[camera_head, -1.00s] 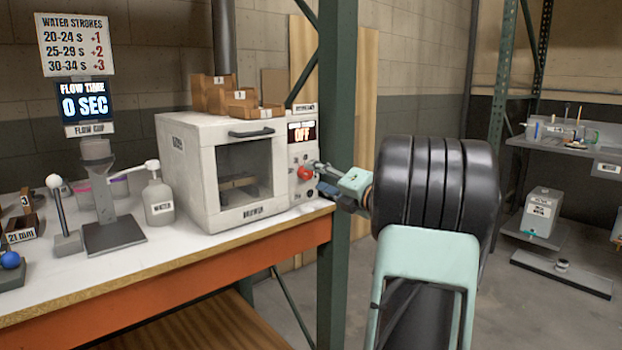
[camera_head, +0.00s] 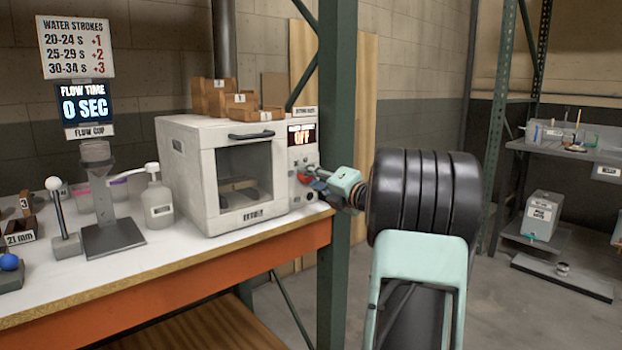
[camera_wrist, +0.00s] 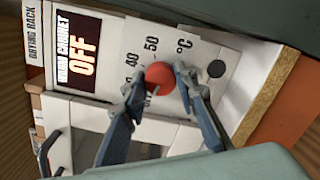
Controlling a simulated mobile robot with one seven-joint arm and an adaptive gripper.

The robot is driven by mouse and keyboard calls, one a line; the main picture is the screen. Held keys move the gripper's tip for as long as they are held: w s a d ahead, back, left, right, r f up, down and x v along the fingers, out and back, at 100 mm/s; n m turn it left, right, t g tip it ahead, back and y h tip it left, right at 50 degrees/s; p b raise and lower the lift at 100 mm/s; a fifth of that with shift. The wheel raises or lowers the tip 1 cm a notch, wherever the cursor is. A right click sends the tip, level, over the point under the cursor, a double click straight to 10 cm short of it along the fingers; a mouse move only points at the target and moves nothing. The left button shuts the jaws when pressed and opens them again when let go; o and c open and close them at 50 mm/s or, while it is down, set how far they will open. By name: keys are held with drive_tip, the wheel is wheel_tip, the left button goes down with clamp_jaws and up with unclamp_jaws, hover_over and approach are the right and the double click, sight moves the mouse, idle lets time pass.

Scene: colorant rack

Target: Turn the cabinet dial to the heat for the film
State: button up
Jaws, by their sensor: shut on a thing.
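The white cabinet (camera_head: 183,178) stands on the bench with its window door closed. Its red dial (camera_wrist: 160,76) is on the panel at the right of its front, with marks 40 and 50 and °C beside it in the wrist view. The cabinet display (camera_wrist: 83,55) reads OFF. My gripper (camera_wrist: 162,82) is shut on the red dial, with one finger on each side of it. In the head view the dial (camera_head: 304,178) is partly hidden by my gripper. The dial's pointer and its lower marks are hidden or too small to tell.
A dark round knob (camera_wrist: 216,68) is beside the dial. A green rack post (camera_head: 338,130) rises close behind my wrist. A flow cup stand (camera_head: 100,205) and a white bottle (camera_head: 158,198) stand left of the cabinet. Wooden boxes (camera_head: 213,96) sit on top of it.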

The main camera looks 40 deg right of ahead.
drive_tip(key=shift+r+m+p, duration=0.1)
drive_tip(key=shift+m+p, duration=0.2)
drive_tip(key=shift+p, duration=0.15)
drive_tip(key=m+p, duration=0.2)
drive_tip(key=shift+r+m+p, duration=0.1)
drive_tip(key=shift+m+p, duration=0.2)
drive_tip(key=shift+p, duration=0.1)
drive_tip(key=m+p, duration=0.6)
drive_tip(key=shift+y, duration=0.3)
drive_tip(key=m+p, duration=0.5)
drive_tip(key=shift+g, duration=0.3)
drive_tip(key=shift+f+m+p, duration=0.25)
drive_tip(key=shift+m+p, duration=1.1)
drive_tip(key=shift+m, duration=0.05)
drive_tip(key=shift+y, duration=0.3)
drive_tip(key=o, duration=1.1)
drive_tip(key=shift+o, duration=0.2)
